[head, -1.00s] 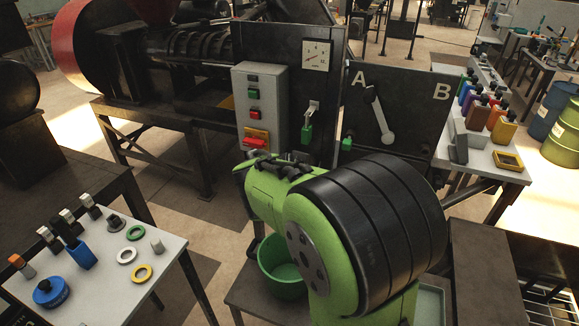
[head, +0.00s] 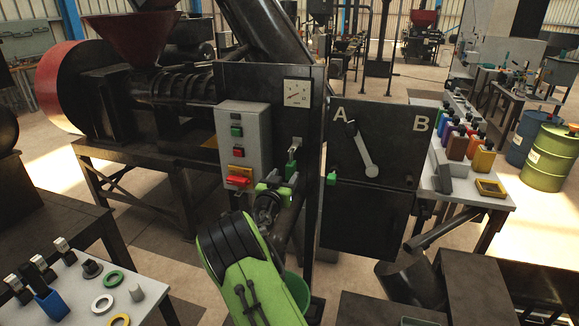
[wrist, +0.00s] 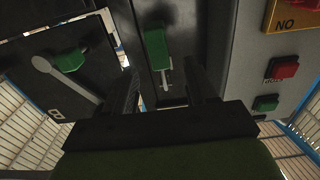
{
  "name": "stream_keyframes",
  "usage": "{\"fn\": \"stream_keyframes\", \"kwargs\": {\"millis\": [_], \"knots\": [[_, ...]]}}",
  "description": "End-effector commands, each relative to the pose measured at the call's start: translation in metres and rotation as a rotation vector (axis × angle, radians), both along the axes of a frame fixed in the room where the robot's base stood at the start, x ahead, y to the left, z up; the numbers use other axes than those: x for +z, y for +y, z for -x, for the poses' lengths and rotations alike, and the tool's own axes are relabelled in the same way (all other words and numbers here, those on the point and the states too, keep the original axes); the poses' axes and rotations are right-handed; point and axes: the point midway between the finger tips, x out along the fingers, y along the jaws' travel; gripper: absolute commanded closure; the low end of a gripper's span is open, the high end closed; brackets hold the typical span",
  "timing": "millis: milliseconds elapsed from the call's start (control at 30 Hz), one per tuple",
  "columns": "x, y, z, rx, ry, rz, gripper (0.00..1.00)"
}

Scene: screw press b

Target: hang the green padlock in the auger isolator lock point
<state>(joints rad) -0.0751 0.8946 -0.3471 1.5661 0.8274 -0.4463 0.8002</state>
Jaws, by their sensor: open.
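The green padlock (head: 291,170) hangs at a pale metal fitting on the dark panel, right of the grey control box. In the wrist view, which is upside down, the green padlock body (wrist: 156,48) and its pale shackle lie ahead of my fingers. My gripper (head: 275,190) is just below and in front of the padlock. In the wrist view my gripper (wrist: 167,80) is open, its dark fingers apart on either side of the shackle region, with no contact visible.
The control box (head: 243,145) with buttons and a red switch is close on the left. A panel marked A and B (head: 385,140) has a grey lever (head: 362,150) and another green piece (head: 331,179) at its left edge. A green bucket (head: 297,288) sits below.

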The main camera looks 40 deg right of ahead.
Motion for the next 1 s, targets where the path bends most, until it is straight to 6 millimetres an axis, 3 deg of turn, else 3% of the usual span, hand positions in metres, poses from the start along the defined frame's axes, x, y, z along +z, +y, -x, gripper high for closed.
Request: {"fn": "stream_keyframes", "kwargs": {"millis": [100, 300, 667, 1000], "knots": [[0.001, -0.023, -0.016, -0.003, -0.001, 0.001, 0.44], [0.001, -0.048, -0.037, -0.002, -0.001, -0.001, 0.44], [0.000, -0.054, -0.042, 0.001, 0.001, -0.002, 0.44], [0.000, -0.053, -0.042, 0.000, 0.001, -0.002, 0.94]]}}
